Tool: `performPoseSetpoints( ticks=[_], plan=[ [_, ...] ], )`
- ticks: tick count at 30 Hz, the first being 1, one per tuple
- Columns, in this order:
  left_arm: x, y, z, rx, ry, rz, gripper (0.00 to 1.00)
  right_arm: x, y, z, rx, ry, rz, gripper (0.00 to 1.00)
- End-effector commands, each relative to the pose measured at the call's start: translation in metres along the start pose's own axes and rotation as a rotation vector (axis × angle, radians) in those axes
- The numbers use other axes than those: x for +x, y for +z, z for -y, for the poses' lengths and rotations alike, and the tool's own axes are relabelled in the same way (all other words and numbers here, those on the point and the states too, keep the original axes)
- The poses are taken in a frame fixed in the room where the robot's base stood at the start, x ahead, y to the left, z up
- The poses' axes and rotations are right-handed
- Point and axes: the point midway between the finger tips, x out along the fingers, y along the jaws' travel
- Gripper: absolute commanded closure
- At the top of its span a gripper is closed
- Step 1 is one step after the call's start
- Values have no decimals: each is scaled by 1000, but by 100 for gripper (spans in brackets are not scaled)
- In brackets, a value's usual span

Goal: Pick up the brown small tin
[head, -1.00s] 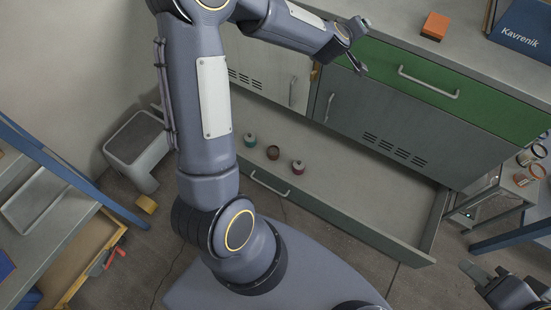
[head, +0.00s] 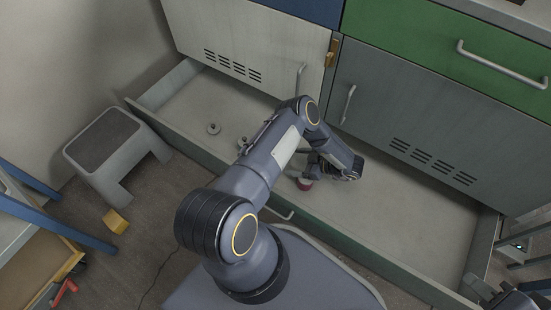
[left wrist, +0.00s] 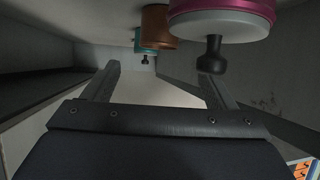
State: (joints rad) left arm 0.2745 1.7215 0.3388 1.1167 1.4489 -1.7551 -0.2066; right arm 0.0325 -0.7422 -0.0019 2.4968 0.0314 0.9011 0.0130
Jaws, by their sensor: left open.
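The brown small tin (left wrist: 158,28) shows at the top of the left wrist view, between a teal tin (left wrist: 139,43) and a nearer pink-red tin (left wrist: 225,18). The tins appear upside down there, with dark knobs pointing down. My left gripper (left wrist: 160,78) is open and empty, its fingers apart, with the pink-red tin closest to it. In the head view, the left gripper (head: 314,168) is low in the open drawer beside the pink-red tin (head: 304,185). My right gripper (head: 490,290) is at the bottom right.
The drawer (head: 400,225) is pulled out, with bare floor to the right of the tins. Its front wall and the cabinet doors (head: 420,120) bound the space. A step stool (head: 105,150) and a yellow block (head: 115,221) stand on the floor to the left.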

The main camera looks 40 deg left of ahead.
Motion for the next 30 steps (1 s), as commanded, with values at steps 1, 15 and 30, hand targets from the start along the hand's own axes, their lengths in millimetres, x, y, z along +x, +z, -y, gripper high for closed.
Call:
performPoseSetpoints(
  ticks=[1, 15, 30],
  plan=[
    [4, 9, 3, 5, -8, -6, 21, 7, 3, -3, 0, 0, -1, 68],
    [59, 10, 5, 6, -15, -10, 21, 28, 14, -13, 0, 0, -1, 68],
    [82, 6, 4, 6, -11, -9, 26, 34, 17, -16, 0, 0, -1, 68]
  ],
)
